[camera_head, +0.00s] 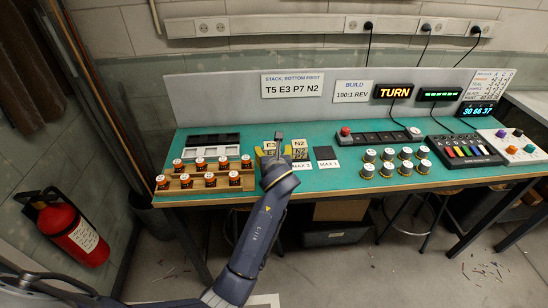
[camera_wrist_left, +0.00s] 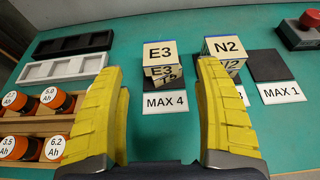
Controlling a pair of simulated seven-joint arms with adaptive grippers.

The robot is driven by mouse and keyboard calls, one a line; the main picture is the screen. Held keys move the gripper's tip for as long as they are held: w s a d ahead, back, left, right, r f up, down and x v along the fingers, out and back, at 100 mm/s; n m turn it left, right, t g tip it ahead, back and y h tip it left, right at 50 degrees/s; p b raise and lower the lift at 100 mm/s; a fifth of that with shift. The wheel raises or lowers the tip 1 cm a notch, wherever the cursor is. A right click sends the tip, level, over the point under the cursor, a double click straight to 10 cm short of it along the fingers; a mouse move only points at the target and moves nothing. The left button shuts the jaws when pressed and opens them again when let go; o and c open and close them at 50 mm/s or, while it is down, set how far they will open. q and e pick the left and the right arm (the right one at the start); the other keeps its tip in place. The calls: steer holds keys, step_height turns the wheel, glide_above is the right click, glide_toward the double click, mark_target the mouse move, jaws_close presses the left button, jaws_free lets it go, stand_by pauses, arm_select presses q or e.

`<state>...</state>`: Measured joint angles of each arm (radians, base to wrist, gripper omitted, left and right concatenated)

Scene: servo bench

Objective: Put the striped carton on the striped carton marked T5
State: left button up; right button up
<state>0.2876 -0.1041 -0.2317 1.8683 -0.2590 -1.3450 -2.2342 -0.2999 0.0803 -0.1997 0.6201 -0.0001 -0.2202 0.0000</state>
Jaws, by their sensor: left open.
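A carton marked E3 (camera_wrist_left: 160,52) tops a stack behind the MAX 4 card in the left wrist view; it also shows in the head view (camera_head: 270,146). Beneath it are another E3 face and, lowest, the carton marked T5 (camera_wrist_left: 169,78), mostly covered. A carton marked N2 (camera_wrist_left: 225,48) tops the stack to the right, with another N2 face under it. Stripes are too small to make out. My left gripper (camera_wrist_left: 160,72) is open and empty, its yellow fingers on either side of the view, short of the E3 stack. My right gripper is out of view.
A sign (camera_head: 292,86) reads "STACK, BOTTOM FIRST T5 E3 P7 N2". Wooden racks of orange cells (camera_head: 205,182) stand left, with black and white trays (camera_head: 213,140) behind. A bare dark pad (camera_wrist_left: 267,65) lies behind the MAX 1 card (camera_wrist_left: 281,93). Several round metal-topped parts (camera_head: 387,170) stand right.

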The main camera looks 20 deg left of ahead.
arm_select(q)
steer(key=shift+v, duration=2.25)
